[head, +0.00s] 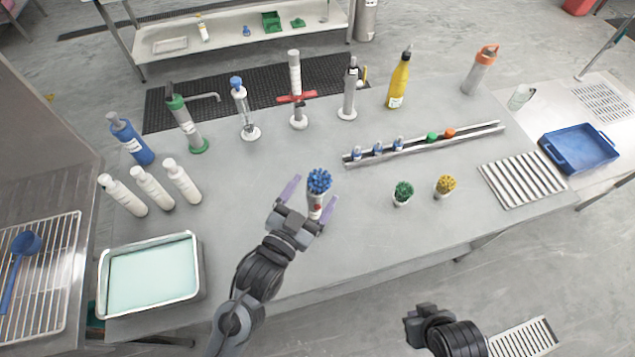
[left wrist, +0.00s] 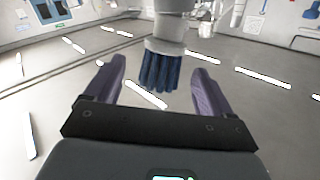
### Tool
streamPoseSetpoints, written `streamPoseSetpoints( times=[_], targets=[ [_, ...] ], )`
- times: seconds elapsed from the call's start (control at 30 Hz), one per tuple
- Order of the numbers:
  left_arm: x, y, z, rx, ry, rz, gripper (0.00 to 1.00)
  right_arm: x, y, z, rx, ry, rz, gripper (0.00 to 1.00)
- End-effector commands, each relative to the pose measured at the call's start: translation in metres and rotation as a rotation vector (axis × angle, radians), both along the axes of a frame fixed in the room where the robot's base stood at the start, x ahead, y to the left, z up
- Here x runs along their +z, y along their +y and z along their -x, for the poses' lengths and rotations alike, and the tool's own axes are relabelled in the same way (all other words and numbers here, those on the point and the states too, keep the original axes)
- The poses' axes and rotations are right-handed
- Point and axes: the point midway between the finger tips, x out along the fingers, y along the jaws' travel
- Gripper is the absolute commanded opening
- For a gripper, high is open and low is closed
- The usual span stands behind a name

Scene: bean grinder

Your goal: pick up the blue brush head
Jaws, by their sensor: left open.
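The blue brush head (head: 319,181) stands on the table, with blue bristles on top of a white base with a red mark. My left gripper (head: 315,188) is open, with one purple finger on each side of it. In the left wrist view the blue brush head (left wrist: 161,69) shows between the spread fingers of my left gripper (left wrist: 160,58), with a gap on both sides. My right gripper (head: 424,322) is at the bottom right, off the table's front edge; its fingers cannot be made out.
A green brush head (head: 403,192) and a yellow one (head: 445,186) stand to the right. A rail (head: 420,146) with small items lies behind. Three white bottles (head: 152,187) and a liquid-filled tray (head: 152,276) are at left. Bare table lies around the blue brush head.

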Motion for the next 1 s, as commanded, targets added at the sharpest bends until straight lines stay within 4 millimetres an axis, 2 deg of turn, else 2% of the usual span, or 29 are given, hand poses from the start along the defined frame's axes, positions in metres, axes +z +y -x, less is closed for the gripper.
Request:
streamPoseSetpoints(
  times=[0.17, 0.43, 0.77, 0.8, 0.87, 1.0],
  targets=[
    [0.001, -0.005, -0.012, 0.001, -0.001, 0.001, 0.83, 0.0, 0.0, 0.0, 0.0, 0.0, 0.0, 0.0],
    [0.0, -0.019, -0.042, 0.002, -0.001, 0.001, 0.83, -0.001, 0.0, 0.0, 0.0, 0.001, 0.0, 0.0],
    [0.0, -0.022, -0.048, 0.001, 0.0, 0.0, 0.83, -0.001, 0.0, 0.0, 0.0, 0.002, 0.0, 0.0],
    [0.0, -0.022, -0.048, 0.001, 0.0, 0.0, 0.82, -0.001, 0.0, 0.0, 0.0, 0.002, 0.0, 0.0],
    [0.0, -0.022, -0.048, 0.001, 0.0, 0.0, 0.72, -0.001, 0.0, 0.0, 0.0, 0.002, 0.0, 0.0],
    [0.0, -0.022, -0.048, 0.001, 0.0, 0.0, 0.51, -0.001, 0.0, 0.0, 0.0, 0.002, 0.0, 0.0]
  ],
)
